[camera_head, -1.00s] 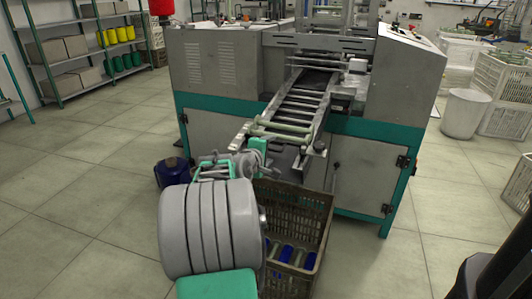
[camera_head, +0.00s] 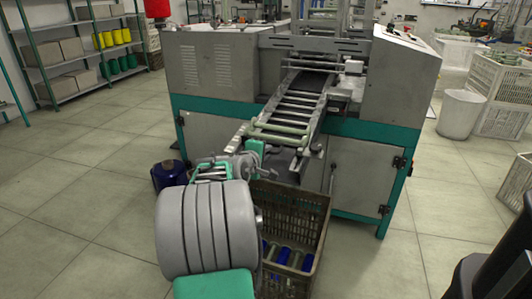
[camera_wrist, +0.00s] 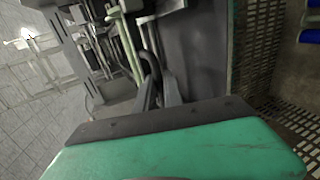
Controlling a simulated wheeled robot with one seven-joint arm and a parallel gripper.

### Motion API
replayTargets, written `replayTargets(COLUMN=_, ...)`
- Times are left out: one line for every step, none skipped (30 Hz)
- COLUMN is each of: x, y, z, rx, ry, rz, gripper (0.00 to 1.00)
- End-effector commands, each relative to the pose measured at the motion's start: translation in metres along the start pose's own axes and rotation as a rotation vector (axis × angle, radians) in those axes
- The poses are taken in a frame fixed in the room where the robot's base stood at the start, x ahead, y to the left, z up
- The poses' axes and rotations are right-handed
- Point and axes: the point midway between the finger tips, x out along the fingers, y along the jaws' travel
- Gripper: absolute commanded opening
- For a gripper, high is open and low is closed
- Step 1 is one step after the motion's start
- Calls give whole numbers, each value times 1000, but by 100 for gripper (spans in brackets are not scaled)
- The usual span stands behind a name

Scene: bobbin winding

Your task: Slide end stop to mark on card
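My gripper (camera_head: 238,166) is at the lower left end of the sloping roller chute (camera_head: 292,112), largely hidden by my own arm in the head view. In the wrist view my gripper (camera_wrist: 159,88) shows two grey fingers with a small gap, close to a dark curved piece (camera_wrist: 152,63). I cannot tell whether they touch or hold it. Pale green bobbins (camera_head: 280,137) lie across the chute's lower end. I cannot make out the end stop, the card or its mark clearly in either view.
A brown slatted crate (camera_head: 310,212) holding blue and pale bobbins stands below the chute. The grey and green machine (camera_head: 358,160) stands behind. A dark blue container (camera_head: 168,175) is on the floor at the left.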

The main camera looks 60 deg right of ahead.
Motion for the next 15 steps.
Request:
replayTargets(x=0, y=0, z=0, rx=0, ry=0, rz=0, gripper=7)
replayTargets(x=0, y=0, z=0, rx=0, ry=0, rz=0, gripper=5)
replayTargets(x=0, y=0, z=0, rx=0, ry=0, rz=0, gripper=1)
replayTargets(x=0, y=0, z=0, rx=0, ry=0, rz=0, gripper=0)
replayTargets(x=0, y=0, z=0, rx=0, ry=0, rz=0, gripper=0)
replayTargets(x=0, y=0, z=0, rx=0, ry=0, rz=0, gripper=0)
replayTargets(x=0, y=0, z=0, rx=0, ry=0, rz=0, gripper=0)
replayTargets(x=0, y=0, z=0, rx=0, ry=0, rz=-1, gripper=0)
replayTargets(x=0, y=0, z=0, rx=0, ry=0, rz=-1, gripper=0)
replayTargets(x=0, y=0, z=0, rx=-1, ry=0, rz=-1, gripper=0)
replayTargets(x=1, y=0, z=0, rx=-1, ry=0, rz=-1, gripper=0)
replayTargets(x=2, y=1, z=0, rx=-1, ry=0, rz=-1, gripper=0)
replayTargets(x=3, y=2, z=0, rx=-1, ry=-1, rz=-1, gripper=0)
replayTargets(x=5, y=2, z=0, rx=-1, ry=-1, rz=-2, gripper=0)
replayTargets(x=7, y=4, z=0, rx=-1, ry=-1, rz=-2, gripper=0)
